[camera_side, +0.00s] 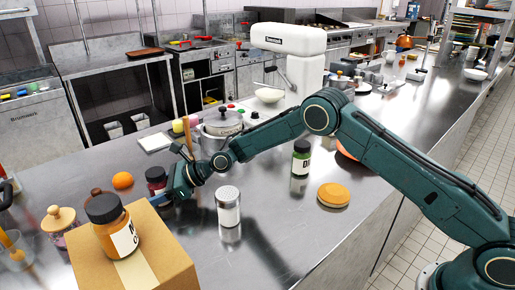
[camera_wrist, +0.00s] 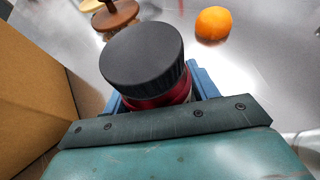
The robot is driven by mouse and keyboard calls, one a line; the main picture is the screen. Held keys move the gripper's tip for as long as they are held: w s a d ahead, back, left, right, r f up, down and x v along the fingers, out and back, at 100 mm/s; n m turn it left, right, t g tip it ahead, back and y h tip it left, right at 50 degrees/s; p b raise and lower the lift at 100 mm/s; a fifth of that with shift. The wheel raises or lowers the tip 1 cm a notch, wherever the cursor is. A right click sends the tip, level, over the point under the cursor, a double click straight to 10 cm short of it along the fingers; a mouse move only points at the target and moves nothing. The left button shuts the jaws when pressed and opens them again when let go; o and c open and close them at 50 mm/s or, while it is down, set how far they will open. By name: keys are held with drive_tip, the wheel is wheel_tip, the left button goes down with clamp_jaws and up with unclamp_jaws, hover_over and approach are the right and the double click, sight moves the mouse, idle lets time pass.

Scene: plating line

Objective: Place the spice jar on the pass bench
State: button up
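A dark red jar with a black lid (camera_side: 156,175) stands on the steel bench (camera_side: 300,235), beside my gripper (camera_side: 173,190) in the side view. In the wrist view the red jar's black lid (camera_wrist: 142,55) and part of its red body show between the blue fingers of my gripper (camera_wrist: 160,95). Whether the fingers press on it is hidden. An orange jar with a black lid and white label (camera_side: 114,228) stands on a cardboard box (camera_side: 165,262). A green jar with a black lid (camera_side: 301,158) stands farther right. Which one is the spice jar is unclear.
The box's side (camera_wrist: 30,90) is close at left in the wrist view. An orange fruit (camera_side: 123,180) and a wooden-knobbed jar (camera_side: 60,222) are nearby.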

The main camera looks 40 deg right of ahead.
drive_tip(key=shift+o, duration=1.2)
drive_tip(key=shift+r, duration=0.2)
drive_tip(key=shift+v, duration=6)
drive_tip(key=shift+r, duration=0.2)
